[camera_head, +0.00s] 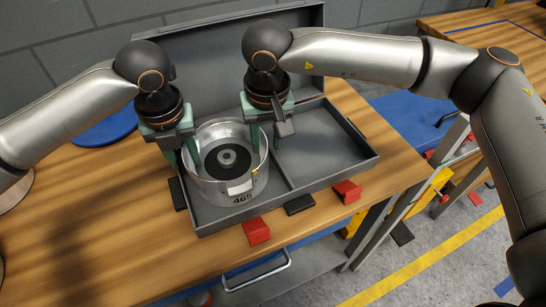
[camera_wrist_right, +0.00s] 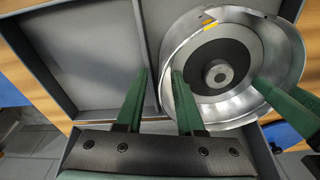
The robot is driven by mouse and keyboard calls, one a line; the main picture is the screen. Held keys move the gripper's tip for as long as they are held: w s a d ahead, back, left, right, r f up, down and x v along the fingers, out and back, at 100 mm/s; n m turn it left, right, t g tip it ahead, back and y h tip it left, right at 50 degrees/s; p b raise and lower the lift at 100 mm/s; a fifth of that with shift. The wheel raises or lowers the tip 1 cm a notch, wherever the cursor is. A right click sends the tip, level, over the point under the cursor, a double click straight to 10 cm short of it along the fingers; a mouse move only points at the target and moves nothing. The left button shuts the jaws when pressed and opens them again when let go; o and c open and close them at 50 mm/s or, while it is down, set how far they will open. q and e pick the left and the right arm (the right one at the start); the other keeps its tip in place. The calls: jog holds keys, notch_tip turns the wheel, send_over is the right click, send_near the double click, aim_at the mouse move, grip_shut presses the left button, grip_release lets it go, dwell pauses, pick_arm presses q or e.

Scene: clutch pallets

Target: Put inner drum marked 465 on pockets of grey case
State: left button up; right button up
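The inner drum marked 465 (camera_head: 242,187) is a silver metal bowl with a dark ring and a hub inside. It sits upright in the left compartment of the open grey case (camera_head: 325,178); its underside is hidden. My left gripper (camera_head: 182,160) is at the drum's left rim, one finger inside and one outside, apart. My right gripper (camera_head: 265,145) is at the right rim. In the right wrist view the drum (camera_wrist_right: 210,112) has its wall between the right gripper's parted green fingers (camera_wrist_right: 160,80). A left gripper finger (camera_wrist_right: 290,105) reaches over the opposite rim.
The case's right compartment (camera_head: 325,140) is empty. The raised lid (camera_head: 200,60) stands behind. Red blocks (camera_head: 257,231) (camera_head: 346,191) and black blocks (camera_head: 299,204) (camera_head: 177,193) lie around the case on the wooden table (camera_head: 110,230). Free table lies to the left.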

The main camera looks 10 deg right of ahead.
jog(key=shift+r, duration=0.1)
pick_arm(q)
notch_tip(320, 180, up, 12)
jog(key=s, duration=0.1)
jog(key=shift+s, duration=0.2)
pick_arm(e)
notch_tip(320, 180, up, 12)
jog(key=s, duration=0.1)
jog(key=shift+s, duration=0.25)
pick_arm(q)
jog(key=shift+a+f, duration=0.1)
pick_arm(e)
jog(key=shift+a, duration=0.15)
